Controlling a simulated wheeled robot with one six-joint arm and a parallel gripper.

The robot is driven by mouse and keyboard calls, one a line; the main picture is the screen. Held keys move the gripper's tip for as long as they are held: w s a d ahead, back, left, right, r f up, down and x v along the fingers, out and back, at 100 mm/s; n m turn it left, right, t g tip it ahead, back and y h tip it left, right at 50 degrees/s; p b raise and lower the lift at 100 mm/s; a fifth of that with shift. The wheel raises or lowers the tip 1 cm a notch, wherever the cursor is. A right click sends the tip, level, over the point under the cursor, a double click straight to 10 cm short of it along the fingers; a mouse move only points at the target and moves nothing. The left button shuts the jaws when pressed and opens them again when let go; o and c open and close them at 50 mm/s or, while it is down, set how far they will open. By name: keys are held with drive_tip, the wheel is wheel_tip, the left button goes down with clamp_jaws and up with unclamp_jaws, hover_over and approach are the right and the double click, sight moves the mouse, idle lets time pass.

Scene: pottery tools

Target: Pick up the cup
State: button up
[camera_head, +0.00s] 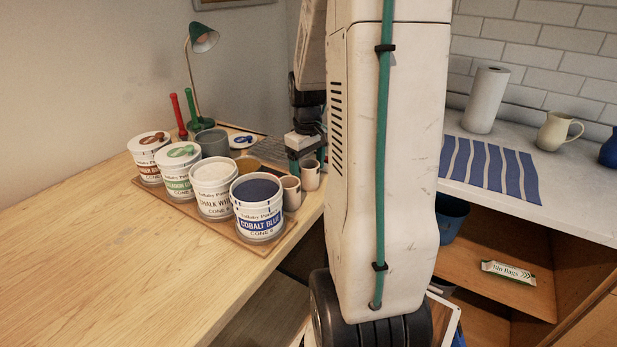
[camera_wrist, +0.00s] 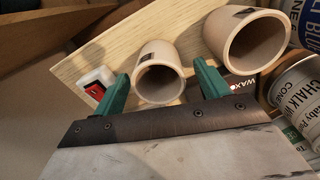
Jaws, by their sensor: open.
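Two small beige cups stand by the paint tubs. In the wrist view one cup (camera_wrist: 158,76) lies between the two teal fingers of my gripper (camera_wrist: 161,72), with a finger on each side and its round mouth facing the camera. The fingers look apart from its wall. The other cup (camera_wrist: 247,42) is outside the right finger. In the head view the cups show as a right cup (camera_head: 311,176) and a left cup (camera_head: 290,193). My gripper (camera_head: 307,160) is open just above and behind the right one, partly hidden by my arm.
Several labelled tubs, including a cobalt blue tub (camera_head: 258,210) and a chalk white tub (camera_head: 213,188), crowd the left side on a wooden board (camera_head: 280,240). A red and white item (camera_wrist: 95,85) lies beside the left finger. The near table top (camera_head: 110,250) is clear.

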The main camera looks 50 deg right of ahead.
sight(309, 175)
wheel_tip(309, 175, down, 3)
drive_tip(key=shift+s+f, duration=0.1)
drive_tip(key=shift+f, duration=0.05)
drive_tip(key=c, duration=1.2)
drive_tip(key=shift+o, duration=0.2)
